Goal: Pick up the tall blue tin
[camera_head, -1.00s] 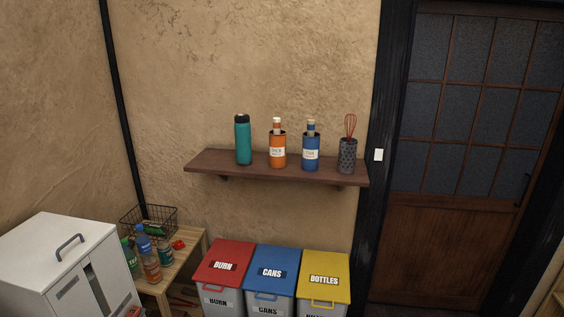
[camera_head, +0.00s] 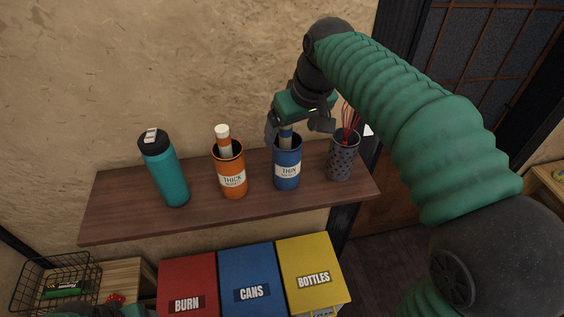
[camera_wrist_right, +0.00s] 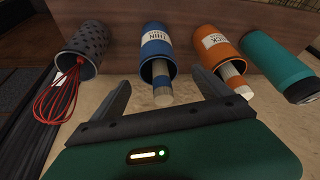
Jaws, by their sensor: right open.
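The tall blue tin (camera_head: 288,175) stands upright on the wooden shelf, with a white THIN label and a blue-and-white stick-like item rising from its mouth. My right gripper (camera_head: 296,127) is open and empty just above the tin's mouth, its fingers apart on either side of the item. In the right wrist view the tin (camera_wrist_right: 158,52) appears upside down, its mouth toward the gap between the open fingers (camera_wrist_right: 166,92). The fingers partly hide the tin's top in the head view. I cannot tell whether they touch it. My left gripper is not in view.
On the shelf (camera_head: 110,215), an orange tin (camera_head: 232,172) and a teal bottle (camera_head: 169,178) stand left of the blue tin. A dark holder (camera_head: 341,160) with a red whisk (camera_head: 349,125) stands close right. Red, blue and yellow bins (camera_head: 312,266) are below.

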